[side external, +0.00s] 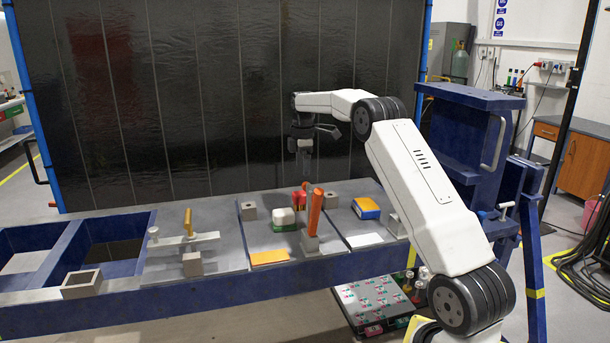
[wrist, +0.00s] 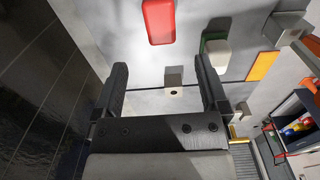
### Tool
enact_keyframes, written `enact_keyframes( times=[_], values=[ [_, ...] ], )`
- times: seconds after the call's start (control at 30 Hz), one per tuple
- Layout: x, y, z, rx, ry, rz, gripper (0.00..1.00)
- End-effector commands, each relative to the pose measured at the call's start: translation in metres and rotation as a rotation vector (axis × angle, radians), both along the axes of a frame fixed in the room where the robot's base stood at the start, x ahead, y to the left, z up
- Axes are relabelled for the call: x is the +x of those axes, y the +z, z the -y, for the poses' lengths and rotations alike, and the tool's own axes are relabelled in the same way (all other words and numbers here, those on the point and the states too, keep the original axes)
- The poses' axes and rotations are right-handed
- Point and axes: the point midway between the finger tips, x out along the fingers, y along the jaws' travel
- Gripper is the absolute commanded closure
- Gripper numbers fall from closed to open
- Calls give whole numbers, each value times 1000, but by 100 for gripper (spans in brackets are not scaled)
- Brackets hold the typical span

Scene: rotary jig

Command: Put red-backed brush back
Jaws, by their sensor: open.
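The red-backed brush (wrist: 158,20) shows in the wrist view as a red rounded block at the top, beyond my fingertips. In the side view a red piece (side external: 299,196) stands out behind a white-and-green block, partly hidden, and I cannot make out its shape well. My gripper (wrist: 162,75) is open with nothing between its fingers. In the side view my gripper (side external: 304,172) points down above the back part of the bench, near the red piece. A grey block with a hole (wrist: 174,82) appears between the fingers, on the surface below.
A white-and-green block (side external: 284,218) and a blue-and-yellow block (side external: 366,208) lie on the bench. An orange bar (side external: 315,210) stands upright in a grey holder. An orange pad (side external: 270,257) and a white pad (side external: 370,239) lie in front. A dark wall panel (side external: 220,100) rises behind.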

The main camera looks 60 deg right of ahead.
Motion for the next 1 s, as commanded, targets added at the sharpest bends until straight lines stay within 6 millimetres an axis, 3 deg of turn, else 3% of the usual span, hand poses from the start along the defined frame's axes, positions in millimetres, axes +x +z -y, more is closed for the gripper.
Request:
enact_keyframes(
  times=[0.2,0.77,1.0],
  values=[
    [0,9,0,0,0,0,6],
    [0,9,-1,0,-1,0,6],
    [6,11,-24,3,-33,10,6]
  ],
)
